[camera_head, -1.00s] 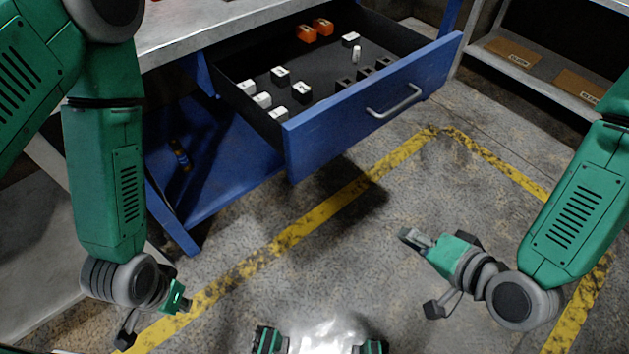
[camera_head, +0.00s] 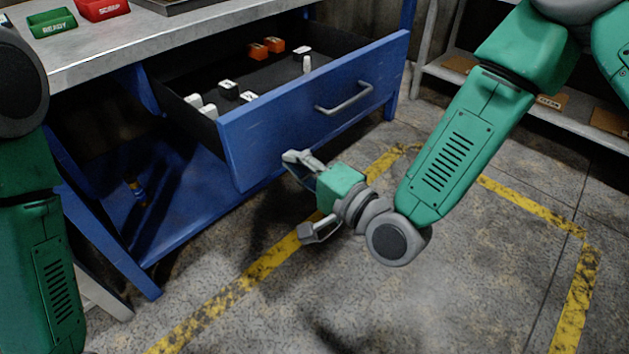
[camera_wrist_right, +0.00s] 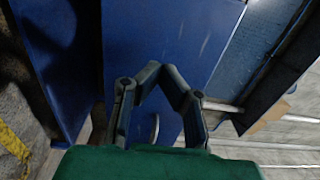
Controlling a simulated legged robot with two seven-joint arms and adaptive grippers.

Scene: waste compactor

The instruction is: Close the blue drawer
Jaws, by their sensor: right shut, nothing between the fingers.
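The blue drawer (camera_head: 310,105) stands open below the bench top, with a grey bar handle (camera_head: 344,98) on its front panel. Its dark inside holds small white, black and orange blocks. My right gripper (camera_head: 292,158) is shut and empty, close to the lower part of the drawer front, left of and below the handle. I cannot tell whether it touches the panel. In the right wrist view my shut fingers (camera_wrist_right: 165,68) point at a blue panel (camera_wrist_right: 165,28). My left arm shows at the left edge, with its gripper out of view.
The metal bench top (camera_head: 150,45) carries a green bin (camera_head: 52,24) and a red bin (camera_head: 102,9). A blue lower shelf (camera_head: 170,215) lies under the drawer. A grey shelf unit (camera_head: 520,98) stands at the right. The floor with yellow lines is open in front.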

